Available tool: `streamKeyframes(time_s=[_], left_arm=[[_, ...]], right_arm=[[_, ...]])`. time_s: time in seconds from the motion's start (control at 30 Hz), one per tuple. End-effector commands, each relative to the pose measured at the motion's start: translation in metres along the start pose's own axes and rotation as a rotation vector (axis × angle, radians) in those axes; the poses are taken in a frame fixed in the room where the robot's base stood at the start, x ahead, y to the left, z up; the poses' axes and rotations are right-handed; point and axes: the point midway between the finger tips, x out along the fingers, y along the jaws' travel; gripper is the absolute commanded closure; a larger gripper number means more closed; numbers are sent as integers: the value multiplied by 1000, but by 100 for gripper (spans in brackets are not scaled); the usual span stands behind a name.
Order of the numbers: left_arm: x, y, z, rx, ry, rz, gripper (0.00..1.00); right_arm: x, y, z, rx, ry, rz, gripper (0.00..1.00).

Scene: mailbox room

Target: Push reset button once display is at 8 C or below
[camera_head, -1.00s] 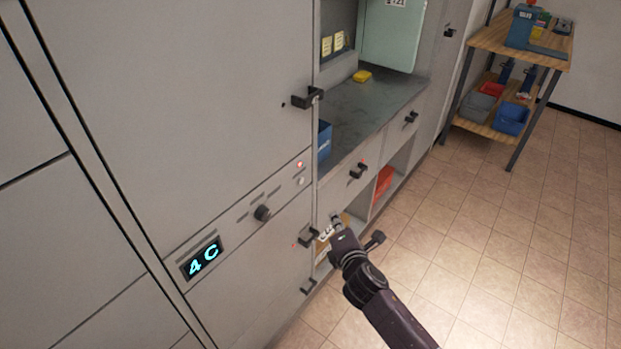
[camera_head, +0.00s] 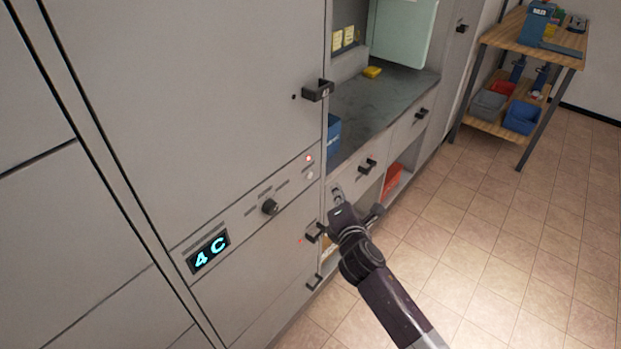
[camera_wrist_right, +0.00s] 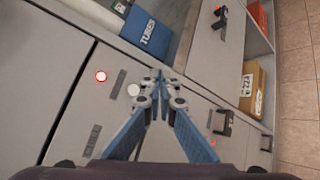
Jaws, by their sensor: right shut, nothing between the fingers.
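The display (camera_head: 209,251) on the grey cabinet front reads "4 C" in cyan. The red light (camera_wrist_right: 101,76) and pale button (camera_wrist_right: 133,90) also show in the right wrist view. My right gripper (camera_head: 337,190) is shut and empty, right of and slightly below the pale button. In the wrist view its fingertips (camera_wrist_right: 160,76) appear right of the button; contact cannot be told. My left gripper is out of view.
Black handles (camera_head: 317,90) stick out from the doors and drawers, one (camera_head: 315,232) near my right gripper. A blue box (camera_head: 333,133) stands on the dark counter (camera_head: 375,115). A wooden shelf unit (camera_head: 500,40) is at the back right. The tiled floor (camera_head: 510,240) is clear.

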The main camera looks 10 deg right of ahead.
Motion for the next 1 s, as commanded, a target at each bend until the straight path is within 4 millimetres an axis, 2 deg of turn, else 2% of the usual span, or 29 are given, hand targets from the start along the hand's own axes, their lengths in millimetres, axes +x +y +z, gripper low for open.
streamKeyframes(time_s=[0.03, 0.2, 0.4, 1.0], left_arm=[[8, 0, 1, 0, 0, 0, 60], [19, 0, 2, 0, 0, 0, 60], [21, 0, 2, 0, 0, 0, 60], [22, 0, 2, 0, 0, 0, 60]], right_arm=[[7, 2, -6, 4, -1, 2, 100], [23, 14, -18, 2, 0, 2, 100], [36, 25, -26, 1, 0, 0, 100], [40, 28, -29, 0, 0, -1, 100]])
